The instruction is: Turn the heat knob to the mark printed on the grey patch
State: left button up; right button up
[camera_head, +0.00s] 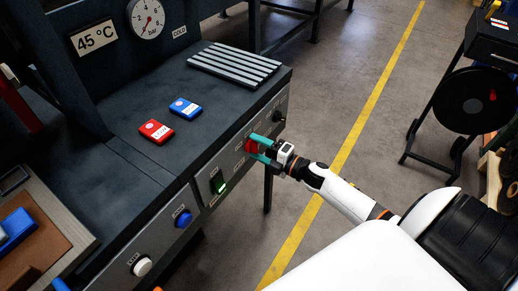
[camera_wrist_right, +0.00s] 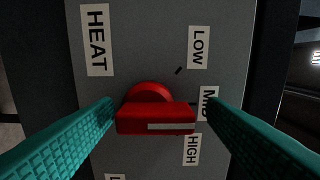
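The red heat knob (camera_wrist_right: 152,116) sits on the grey panel, under the HEAT label (camera_wrist_right: 96,40). Its bar lies level across the wrist view, with a white line on its right half. A short black mark (camera_wrist_right: 178,70) is printed on the grey patch (camera_wrist_right: 150,45), up and right of the knob, near LOW. My right gripper (camera_wrist_right: 162,105) is open, with its teal fingers on either side of the knob; a gap shows at the right finger. The knob also shows in the head view (camera_head: 252,146).
LOW (camera_wrist_right: 198,47), MID (camera_wrist_right: 207,102) and HIGH (camera_wrist_right: 191,149) labels run down the panel's right. In the head view, a green-lit switch (camera_head: 219,184), blue button (camera_head: 183,218) and black knob (camera_head: 278,117) share the front. Red (camera_head: 156,131) and blue (camera_head: 185,109) boxes lie on top.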

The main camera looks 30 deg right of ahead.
jog(key=shift+s+f, duration=0.1)
jog(key=shift+s+d+f, duration=0.1)
jog(key=shift+s, duration=0.1)
jog(key=b+v, duration=0.1)
jog(key=v, duration=1)
jog(key=shift+s, duration=0.25)
